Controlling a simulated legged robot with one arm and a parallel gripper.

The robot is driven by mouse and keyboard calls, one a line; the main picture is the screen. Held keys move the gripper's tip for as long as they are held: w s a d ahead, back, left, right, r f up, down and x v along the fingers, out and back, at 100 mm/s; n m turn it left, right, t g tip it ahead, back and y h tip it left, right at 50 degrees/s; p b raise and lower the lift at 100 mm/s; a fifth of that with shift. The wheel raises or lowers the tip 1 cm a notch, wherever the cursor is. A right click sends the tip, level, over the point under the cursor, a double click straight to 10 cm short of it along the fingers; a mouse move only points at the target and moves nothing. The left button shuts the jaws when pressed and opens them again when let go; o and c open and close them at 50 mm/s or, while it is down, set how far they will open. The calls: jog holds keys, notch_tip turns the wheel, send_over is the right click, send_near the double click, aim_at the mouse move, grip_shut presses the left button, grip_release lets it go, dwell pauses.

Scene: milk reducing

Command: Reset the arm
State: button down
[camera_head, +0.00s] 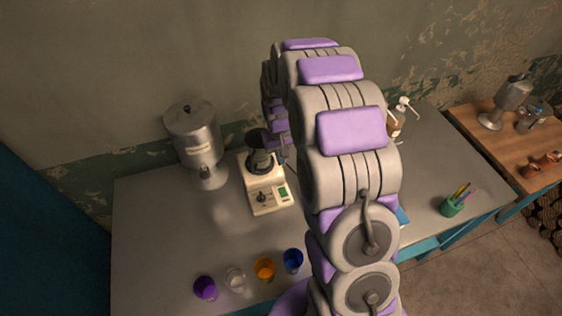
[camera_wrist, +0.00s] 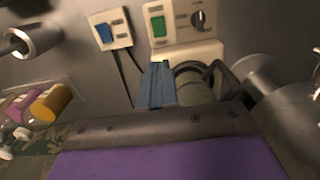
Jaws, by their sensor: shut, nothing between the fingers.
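My arm rises through the middle of the head view and bends toward the back of the grey table (camera_head: 150,235). It hides part of the table, and its end is mostly hidden behind its own links near the cream hot plate (camera_head: 268,195). In the wrist view my gripper (camera_wrist: 157,72) shows as narrow blue fingers, closed together with nothing between them. A cream panel (camera_wrist: 180,25) with a green display and a knob is just beyond the fingertips. I cannot tell the exact gap between them.
A metal dispenser (camera_head: 197,140) stands left of the hot plate, which carries a dark vessel (camera_head: 260,155). Purple (camera_head: 205,288), clear (camera_head: 236,279), orange (camera_head: 265,269) and blue (camera_head: 293,260) cups line the front. A pump bottle (camera_head: 397,122) and green pen cup (camera_head: 452,206) stand right.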

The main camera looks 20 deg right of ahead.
jog(key=shift+r, duration=0.1)
dwell(0.4)
jog(key=s+a+r+b, duration=0.1)
jog(key=s+r, duration=0.3)
jog(key=s, duration=0.7)
jog(key=s+a+r+b, duration=0.1)
jog(key=s+r, duration=0.3)
jog(key=s, duration=0.8)
jog(key=s+a+r+g+b, duration=0.1)
jog(key=s+r, duration=0.3)
jog(key=s, duration=0.8)
jog(key=shift+s+a+b, duration=0.25)
jog(key=shift+a+b, duration=0.25)
jog(key=shift+a, duration=0.3)
